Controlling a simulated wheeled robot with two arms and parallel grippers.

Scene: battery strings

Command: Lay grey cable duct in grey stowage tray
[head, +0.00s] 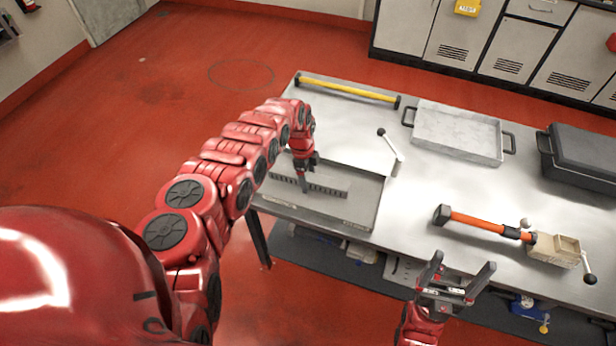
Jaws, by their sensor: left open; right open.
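The grey cable duct (333,191), a long strip with slotted sides, lies in the low-rimmed grey tray (361,211) at the left end of the table. It runs roughly along the tray's length, toward its left part. My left gripper (304,187) points down at the middle of the duct, with its fingertips right at it and hiding a small part. It is open; whether the fingers touch the duct I cannot tell. My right gripper (460,284) is open and empty, in front of the table's near edge, well right of the tray.
On the table (417,202) are a yellow bar (347,89), a light metal tray with handles (456,134), a dark lidded case (583,156), an orange-handled hammer (482,223), a beige box (556,249) and a white lever (391,146). The table's middle is clear.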

